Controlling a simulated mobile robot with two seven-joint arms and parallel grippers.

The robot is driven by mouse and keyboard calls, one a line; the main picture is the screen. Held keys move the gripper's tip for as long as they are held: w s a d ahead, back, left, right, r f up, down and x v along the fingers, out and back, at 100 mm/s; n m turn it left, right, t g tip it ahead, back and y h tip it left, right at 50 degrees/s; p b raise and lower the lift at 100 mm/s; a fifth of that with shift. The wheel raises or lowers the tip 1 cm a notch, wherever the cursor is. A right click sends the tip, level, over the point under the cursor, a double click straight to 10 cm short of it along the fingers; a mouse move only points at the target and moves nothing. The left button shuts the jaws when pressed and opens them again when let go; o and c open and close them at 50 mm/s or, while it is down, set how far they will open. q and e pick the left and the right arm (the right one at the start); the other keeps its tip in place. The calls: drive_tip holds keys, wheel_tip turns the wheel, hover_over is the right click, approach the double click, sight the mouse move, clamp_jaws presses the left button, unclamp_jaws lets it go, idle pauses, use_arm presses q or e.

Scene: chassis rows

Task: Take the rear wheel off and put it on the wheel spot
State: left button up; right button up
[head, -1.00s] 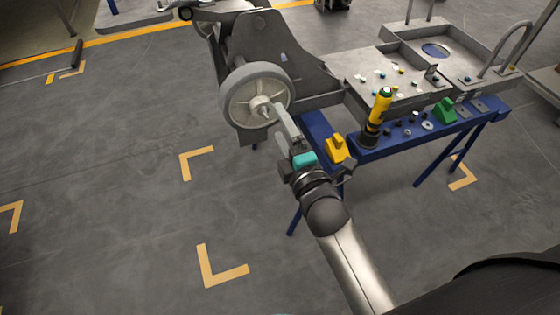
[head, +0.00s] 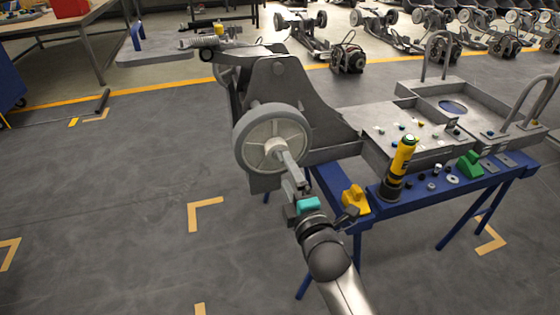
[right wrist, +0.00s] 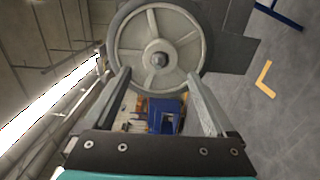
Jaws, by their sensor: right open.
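The rear wheel (head: 247,136), with a grey tyre and pale spoked rim, is mounted upright on the side of the grey chassis (head: 285,82). My right gripper (head: 280,150) is in front of its hub. In the right wrist view the open fingers (right wrist: 157,78) point at the wheel (right wrist: 130,41), one on each side below the hub (right wrist: 159,59), with nothing between them. I cannot tell whether the fingertips touch the wheel. Yellow corner marks (head: 193,215) lie on the floor; I cannot tell which place is the wheel spot. My left gripper is not in view.
A blue bench (head: 420,196) right of the wheel carries a black-and-yellow tool (head: 400,165), a yellow block (head: 355,199), a green block (head: 470,163) and small parts. The floor on the left is mostly clear. Other chassis (head: 302,30) stand in rows behind.

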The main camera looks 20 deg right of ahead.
sight(279, 155)
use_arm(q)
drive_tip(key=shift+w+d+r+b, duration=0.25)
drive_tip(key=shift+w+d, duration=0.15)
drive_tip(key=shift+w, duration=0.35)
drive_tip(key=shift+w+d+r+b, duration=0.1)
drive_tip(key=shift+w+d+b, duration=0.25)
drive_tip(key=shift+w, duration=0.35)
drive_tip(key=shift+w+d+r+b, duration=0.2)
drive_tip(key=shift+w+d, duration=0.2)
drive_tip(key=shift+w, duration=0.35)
use_arm(e)
drive_tip(key=shift+w+a, duration=0.15)
drive_tip(key=shift+w, duration=3.45)
drive_tip(key=shift+c, duration=0.2)
clamp_jaws()
drive_tip(key=shift+c, duration=1.9)
unclamp_jaws()
drive_tip(key=shift+r, duration=0.25)
clamp_jaws()
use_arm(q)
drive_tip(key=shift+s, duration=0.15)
use_arm(e)
drive_tip(key=shift+s+f, duration=0.1)
